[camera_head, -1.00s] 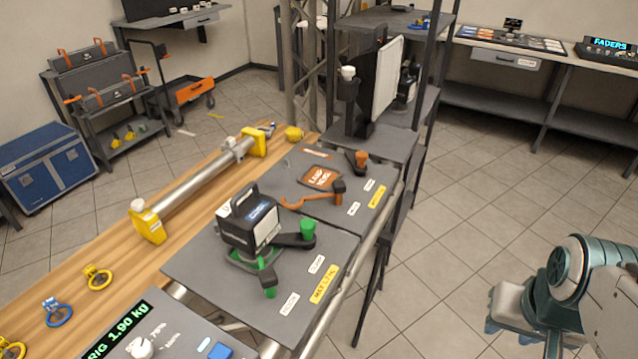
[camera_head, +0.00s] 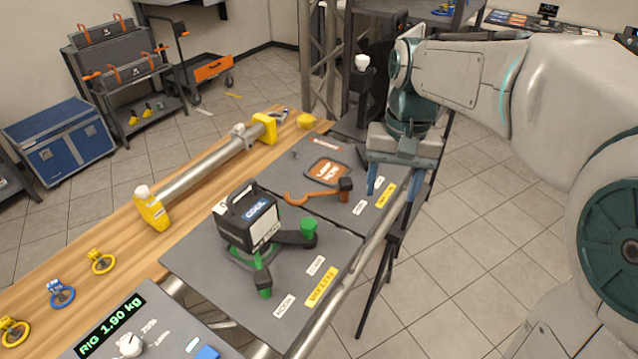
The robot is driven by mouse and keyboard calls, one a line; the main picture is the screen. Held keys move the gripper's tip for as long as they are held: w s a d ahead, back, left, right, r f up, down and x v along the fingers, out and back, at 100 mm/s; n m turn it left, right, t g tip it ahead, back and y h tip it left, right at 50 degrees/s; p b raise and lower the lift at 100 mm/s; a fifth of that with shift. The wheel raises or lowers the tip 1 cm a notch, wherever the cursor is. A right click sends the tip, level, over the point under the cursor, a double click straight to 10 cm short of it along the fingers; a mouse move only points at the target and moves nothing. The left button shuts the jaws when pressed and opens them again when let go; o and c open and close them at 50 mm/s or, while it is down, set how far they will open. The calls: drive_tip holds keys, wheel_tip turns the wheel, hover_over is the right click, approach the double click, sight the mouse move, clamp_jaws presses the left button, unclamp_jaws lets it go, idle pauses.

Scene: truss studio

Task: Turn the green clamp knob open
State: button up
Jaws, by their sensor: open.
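A black boxy lamp unit (camera_head: 248,217) labelled "COOL" stands on a grey panel (camera_head: 195,262) with a green ring at its foot. A dark arm reaches right from it to a green knob (camera_head: 308,228) standing upright. A second green piece (camera_head: 264,284) is at the end of a dark arm towards the front. I cannot tell which is the clamp knob. My gripper (camera_head: 391,183) is open and empty, its blue fingers pointing down. In the picture it is up and to the right of both green pieces, apart from them, over the panel's right edge region.
An orange hook (camera_head: 310,197) with a dark end lies on the panel behind the lamp. A metal tube with yellow ends (camera_head: 205,166) lies on the wooden bench. A metal rail runs along the panel's right side. Open tiled floor (camera_head: 490,250) is to the right.

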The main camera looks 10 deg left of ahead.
sight(309, 222)
drive_tip(key=w+a+g+p, duration=0.1)
drive_tip(key=w+a+g, duration=0.15)
drive_tip(key=a, duration=0.55)
drive_tip(key=w+a+g, duration=0.2)
drive_tip(key=w+a, duration=0.2)
drive_tip(key=a, duration=0.4)
drive_tip(key=shift+n+t+h, duration=0.35)
drive_tip(key=shift+n+h, duration=0.05)
drive_tip(key=x, duration=1.3)
drive_tip(key=shift+d+f, duration=0.1)
drive_tip(key=shift+f, duration=0.25)
clamp_jaws()
